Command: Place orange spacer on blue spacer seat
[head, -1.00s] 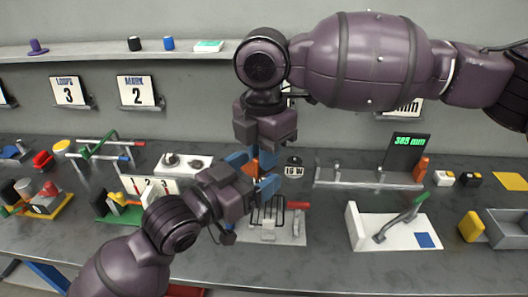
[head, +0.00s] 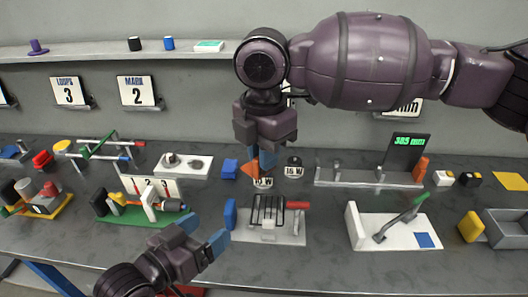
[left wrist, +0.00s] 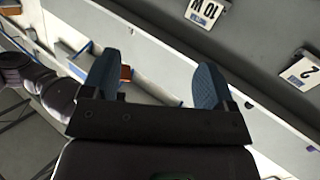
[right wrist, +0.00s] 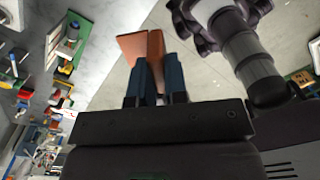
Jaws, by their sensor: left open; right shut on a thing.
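The orange spacer (head: 249,170) is held above the table, left of centre in the head view. My right gripper (head: 262,162) is shut on it and points down. In the right wrist view the orange spacer (right wrist: 134,46) sticks out beyond the blue fingers. My left gripper (head: 204,233) is open and empty, lower left of the spacer and apart from it. The left wrist view shows its two fingers (left wrist: 157,82) spread with nothing between them. A blue square pad (head: 425,240), which looks like the spacer seat, lies bare on a white plate (head: 385,238) at the right.
The white plate carries an upright wall and a green-handled lever (head: 408,212). A wire-grid fixture with a red handle (head: 298,205) stands below the spacer. A grey bin (head: 510,229) and yellow block (head: 471,226) lie farther right. A long grey rail (head: 350,180) is behind.

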